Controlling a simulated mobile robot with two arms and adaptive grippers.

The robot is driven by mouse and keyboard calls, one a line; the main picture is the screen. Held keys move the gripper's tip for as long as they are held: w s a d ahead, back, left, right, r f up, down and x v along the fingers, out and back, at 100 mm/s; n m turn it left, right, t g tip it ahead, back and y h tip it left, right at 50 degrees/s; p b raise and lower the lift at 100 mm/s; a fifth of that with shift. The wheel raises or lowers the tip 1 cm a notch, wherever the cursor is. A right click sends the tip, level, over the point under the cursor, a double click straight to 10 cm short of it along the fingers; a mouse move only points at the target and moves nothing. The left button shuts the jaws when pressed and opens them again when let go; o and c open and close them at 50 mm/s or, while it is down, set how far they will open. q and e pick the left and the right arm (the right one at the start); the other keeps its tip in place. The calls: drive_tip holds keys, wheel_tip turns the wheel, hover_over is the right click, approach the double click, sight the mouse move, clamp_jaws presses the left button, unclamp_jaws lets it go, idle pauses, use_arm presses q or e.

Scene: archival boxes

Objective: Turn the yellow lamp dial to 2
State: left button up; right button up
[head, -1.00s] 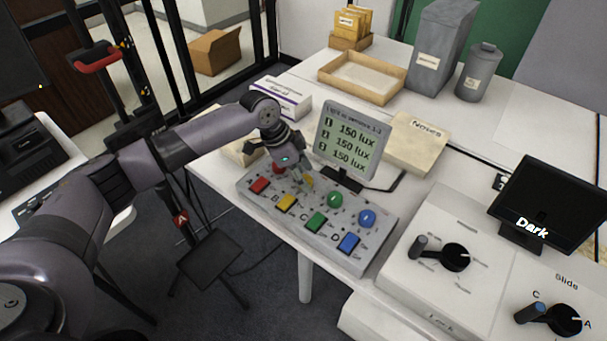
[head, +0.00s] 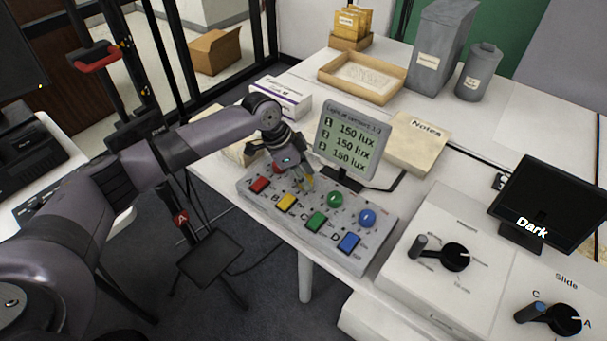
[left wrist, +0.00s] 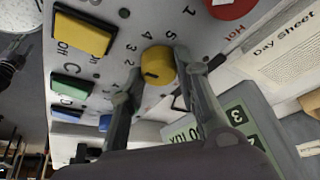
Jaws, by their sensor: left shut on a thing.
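The yellow lamp dial (left wrist: 157,66) shows in the left wrist view on the grey control panel (head: 262,202), with small numbers printed around it. A short dark mark is on its face; I cannot tell which number it points to. My left gripper (left wrist: 152,86) has its fingers on either side of the dial and is shut on it. In the head view, my left gripper (head: 303,184) comes down over the panel and mostly hides the dial. The yellow button (head: 287,202) is in front of it. My right gripper is not in view.
Green (head: 335,199) and blue (head: 367,218) dials stand to the right on the panel. A display (head: 352,143) reading 150 lux on each line stands close behind my gripper. Red (head: 260,185), green (head: 317,221) and blue (head: 348,243) buttons line the front.

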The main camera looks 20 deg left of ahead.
use_arm(q)
drive_tip(key=shift+c, duration=0.5)
drive_tip(key=shift+r+p, duration=0.15)
drive_tip(key=shift+p, duration=0.35)
drive_tip(key=n+t+p, duration=0.1)
drive_tip(key=n+p, duration=0.2)
drive_tip(key=p, duration=0.1)
drive_tip(key=n+y+p, duration=0.1)
drive_tip(key=n+p, duration=0.1)
drive_tip(key=p, duration=0.3)
drive_tip(key=shift+s+d+r+n+t, duration=0.15)
drive_tip(key=shift+d+n+t, duration=0.05)
drive_tip(key=shift+n+t, duration=0.2)
drive_tip(key=shift+n+y+p, duration=0.4)
drive_tip(key=shift+n+p, duration=0.3)
drive_tip(key=shift+p, duration=0.25)
drive_tip(key=shift+f+n+t+p, duration=0.2)
drive_tip(key=shift+n+t+p, duration=0.1)
drive_tip(key=shift+n, duration=0.1)
drive_tip(key=o, duration=1.1)
drive_tip(key=shift+f, duration=0.1)
